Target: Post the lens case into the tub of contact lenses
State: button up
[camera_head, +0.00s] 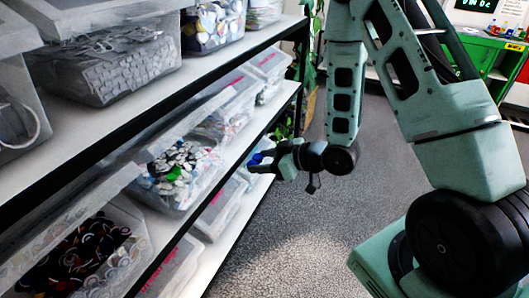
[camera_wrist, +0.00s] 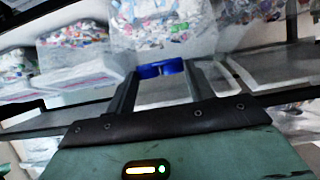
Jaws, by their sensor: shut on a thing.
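My gripper (camera_head: 264,161) is shut on the blue lens case (camera_head: 257,158), which sits at its fingertips. In the wrist view the lens case (camera_wrist: 160,69) spans between the two fingers, and my gripper (camera_wrist: 157,80) shows no other thing held. In the head view my gripper is in front of the shelves, to the right of a clear tub (camera_head: 185,208) of small white, dark and green pieces on the middle shelf. This may be the tub of contact lenses; I cannot read a label. The lens case is outside the tub.
Another clear tub (camera_head: 128,272) with dark ring-like pieces stands lower left. Further tubs of mixed items line the upper (camera_head: 110,95) and lower (camera_head: 215,215) shelves. The dark-edged shelf (camera_head: 225,168) lies close to my gripper. The grey floor (camera_head: 300,235) is clear.

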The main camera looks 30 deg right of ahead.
jog(key=b+x, duration=0.1)
jog(key=b, duration=0.2)
jog(key=shift+w+a+f, duration=0.1)
jog(key=shift+w+f, duration=0.1)
jog(key=shift+f, duration=0.05)
jog(key=w+a+b, duration=0.1)
jog(key=b, duration=0.2)
jog(key=w+a, duration=0.3)
jog(key=w, duration=0.2)
jog(key=w+a, duration=0.4)
jog(key=w, duration=0.1)
jog(key=w+a+f, duration=0.1)
jog(key=w+a, duration=0.3)
jog(key=w, duration=0.1)
jog(key=shift+w+f+b, duration=0.1)
jog(key=shift+w+b, duration=0.1)
jog(key=shift+b, duration=0.15)
jog(key=o, duration=1)
jog(key=shift+s+d, duration=0.1)
jog(key=b+v, duration=0.2)
jog(key=v, duration=1.5)
jog(key=shift+s, duration=0.1)
